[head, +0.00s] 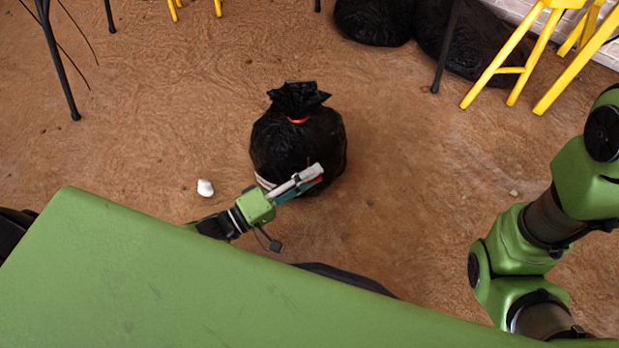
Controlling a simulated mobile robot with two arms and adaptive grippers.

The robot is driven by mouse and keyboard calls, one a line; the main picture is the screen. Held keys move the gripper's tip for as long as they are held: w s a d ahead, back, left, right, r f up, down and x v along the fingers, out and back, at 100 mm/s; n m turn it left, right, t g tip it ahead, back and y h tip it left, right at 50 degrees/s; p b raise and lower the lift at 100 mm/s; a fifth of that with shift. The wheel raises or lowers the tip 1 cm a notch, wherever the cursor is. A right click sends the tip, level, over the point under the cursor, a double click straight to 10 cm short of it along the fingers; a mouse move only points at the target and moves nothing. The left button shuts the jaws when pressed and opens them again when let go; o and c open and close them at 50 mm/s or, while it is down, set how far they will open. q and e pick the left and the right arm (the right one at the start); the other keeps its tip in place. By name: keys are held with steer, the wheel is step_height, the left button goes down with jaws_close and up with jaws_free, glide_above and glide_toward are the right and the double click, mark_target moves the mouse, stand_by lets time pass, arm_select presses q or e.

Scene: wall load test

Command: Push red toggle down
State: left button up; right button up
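No red toggle can be made out in the head view. My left gripper (312,176) reaches in from the lower left, pointing up and right, in front of a tied black bag. Its grey and teal finger parts overlap in this view, so its opening cannot be judged. A tiny red patch shows by its tip, too small to identify. My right arm's green links show at the right edge; its gripper is out of view.
The black bag (285,140) with an orange-red tie stands on the brown floor. A small white lump (205,187) lies left of it. More black bags (470,45), yellow legs (505,70) and a brick wall (600,45) are at the upper right.

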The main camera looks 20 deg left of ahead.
arm_select(q)
jaws_close()
step_height(320, 180, down, 6)
steer(key=b, duration=0.3)
steer(key=shift+f, duration=0.25)
steer(key=shift+c, duration=0.7)
jaws_free()
steer(key=shift+f, duration=0.1)
steer(key=shift+o, duration=0.7)
steer(key=v, duration=1.2)
